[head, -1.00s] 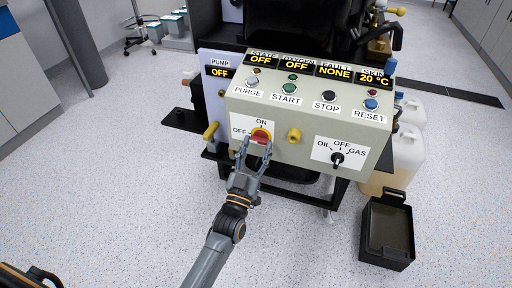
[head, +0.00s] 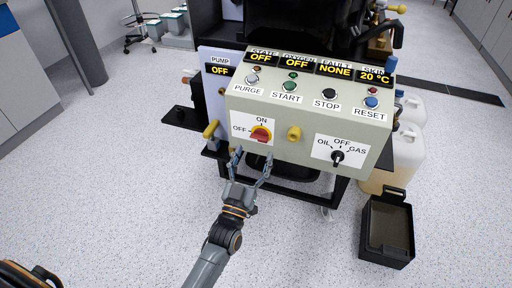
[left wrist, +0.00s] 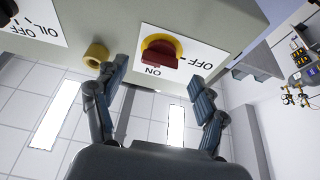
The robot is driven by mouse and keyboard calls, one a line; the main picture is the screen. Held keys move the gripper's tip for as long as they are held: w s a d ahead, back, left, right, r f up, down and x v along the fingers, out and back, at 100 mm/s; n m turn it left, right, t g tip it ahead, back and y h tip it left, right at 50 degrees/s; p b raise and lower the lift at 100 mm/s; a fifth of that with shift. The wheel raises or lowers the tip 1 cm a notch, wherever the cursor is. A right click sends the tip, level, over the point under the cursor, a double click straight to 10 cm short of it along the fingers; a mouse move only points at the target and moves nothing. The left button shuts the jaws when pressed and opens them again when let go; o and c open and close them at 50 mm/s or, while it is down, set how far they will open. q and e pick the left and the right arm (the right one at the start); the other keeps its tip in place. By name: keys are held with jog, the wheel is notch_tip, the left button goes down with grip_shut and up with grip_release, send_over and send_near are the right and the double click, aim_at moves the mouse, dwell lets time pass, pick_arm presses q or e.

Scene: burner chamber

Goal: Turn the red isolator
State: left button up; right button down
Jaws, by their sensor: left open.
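The red isolator (head: 261,134) is a red handle on a yellow round base. It sits on a white plate at the lower left of the panel front, with ON above it and OFF to its left. My left gripper (head: 252,157) is open and empty, just below and in front of the isolator, not touching it. In the left wrist view the isolator (left wrist: 161,54) appears upside down, beyond and between the open fingertips (left wrist: 158,74). I cannot tell exactly which mark the handle points to. My right gripper is not in view.
A yellow knob (head: 294,133) is close to the right of the isolator. A black OIL/OFF/GAS selector (head: 337,158) is further right. Push buttons and displays line the panel top; the pump display (head: 219,71) reads OFF. A black bin (head: 387,252) stands on the floor at right. Floor in front is clear.

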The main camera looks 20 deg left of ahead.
pick_arm(q)
jog(key=v, duration=0.9)
jog(key=shift+w+d+f, duration=0.1)
jog(key=shift+w, duration=0.05)
